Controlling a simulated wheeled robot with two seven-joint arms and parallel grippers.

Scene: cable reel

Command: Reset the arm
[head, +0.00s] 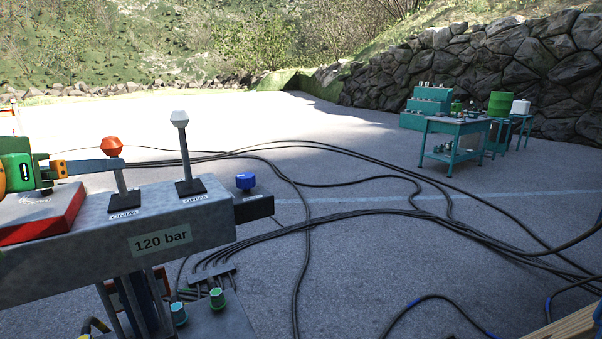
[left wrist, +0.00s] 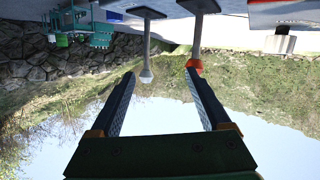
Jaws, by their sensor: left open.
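My left gripper (head: 116,164) comes in from the left above the grey control console (head: 85,258). Its fingertips are beside the shaft of the red-knobbed lever (head: 112,147), just below the knob in the picture. In the left wrist view, which is upside down, the jaws (left wrist: 160,76) are open with nothing held. There the red knob (left wrist: 195,65) is at the right fingertip; I cannot tell if they touch. The white-knobbed lever (head: 180,118) stands upright to the right, and its knob (left wrist: 147,76) shows between the fingers. My right gripper is not in view.
A blue knob (head: 246,181) sits on a dark box at the console's right end. A red-sided block (head: 45,215) is at the console's left. Black cables (head: 300,225) lie across the ground. A green workbench (head: 455,128) stands far off by a stone wall (head: 480,65).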

